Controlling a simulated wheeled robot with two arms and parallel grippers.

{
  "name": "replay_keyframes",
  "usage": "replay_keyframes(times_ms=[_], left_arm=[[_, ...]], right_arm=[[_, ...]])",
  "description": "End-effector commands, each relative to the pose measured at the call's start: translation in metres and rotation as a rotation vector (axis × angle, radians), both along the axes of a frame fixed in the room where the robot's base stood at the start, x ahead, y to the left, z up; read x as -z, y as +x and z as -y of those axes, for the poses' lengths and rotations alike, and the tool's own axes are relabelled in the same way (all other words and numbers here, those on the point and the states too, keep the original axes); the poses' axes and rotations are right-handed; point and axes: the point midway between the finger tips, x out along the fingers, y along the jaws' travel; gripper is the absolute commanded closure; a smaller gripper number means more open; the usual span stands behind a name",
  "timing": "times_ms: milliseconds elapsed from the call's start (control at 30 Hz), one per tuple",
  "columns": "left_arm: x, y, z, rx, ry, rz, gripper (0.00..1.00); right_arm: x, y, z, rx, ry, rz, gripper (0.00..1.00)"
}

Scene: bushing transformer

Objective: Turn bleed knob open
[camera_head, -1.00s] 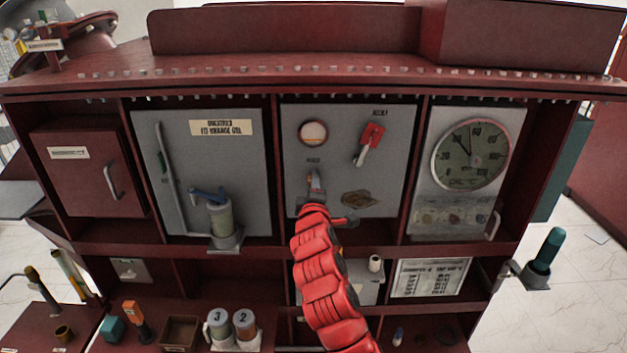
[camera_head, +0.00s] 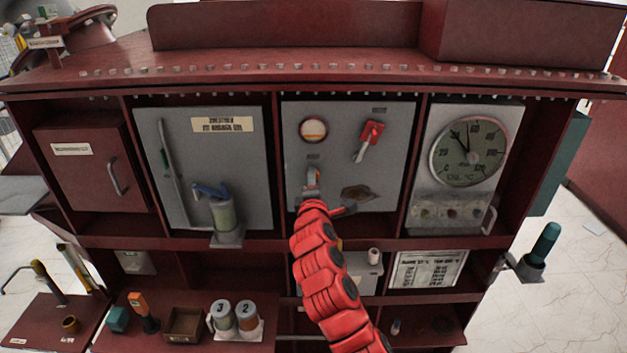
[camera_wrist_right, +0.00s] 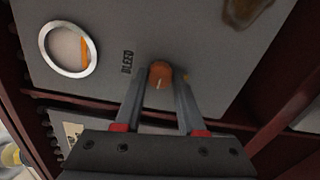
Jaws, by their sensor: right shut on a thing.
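The bleed knob (camera_wrist_right: 160,73) is a small round orange-brown knob with a pale line on its face, beside the word BLEED on a grey panel (camera_head: 390,185). My right gripper (camera_wrist_right: 160,82) is shut on it, one finger on each side, in the right wrist view. In the head view my red right arm reaches up from below, and the right gripper (camera_head: 313,180) meets the panel under a round sight window (camera_head: 313,129); the knob is mostly hidden there. My left gripper is not in view.
A red lever (camera_head: 370,138) is up and right of the gripper, and a brownish patch (camera_head: 356,193) is close to its right. A dial gauge (camera_head: 468,151) is farther right. Shelves with pots lie below.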

Motion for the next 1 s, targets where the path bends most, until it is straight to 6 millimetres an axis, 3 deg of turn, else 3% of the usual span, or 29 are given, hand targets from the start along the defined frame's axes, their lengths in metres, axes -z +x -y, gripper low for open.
replay_keyframes(times_ms=[133,167,300,733,1000], left_arm=[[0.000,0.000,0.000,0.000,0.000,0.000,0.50],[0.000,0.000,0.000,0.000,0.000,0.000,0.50],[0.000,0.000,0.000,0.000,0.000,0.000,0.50],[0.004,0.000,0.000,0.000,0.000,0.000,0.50],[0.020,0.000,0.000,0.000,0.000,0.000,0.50]], right_arm=[[0.002,0.000,0.000,0.000,0.001,-0.003,1.00],[0.002,0.000,0.000,0.000,0.001,-0.003,0.56],[0.001,0.000,0.000,-0.001,0.001,-0.002,0.31],[0.001,-0.006,0.001,0.001,0.001,0.001,0.31],[0.002,-0.043,0.000,-0.001,0.001,0.003,0.31]])
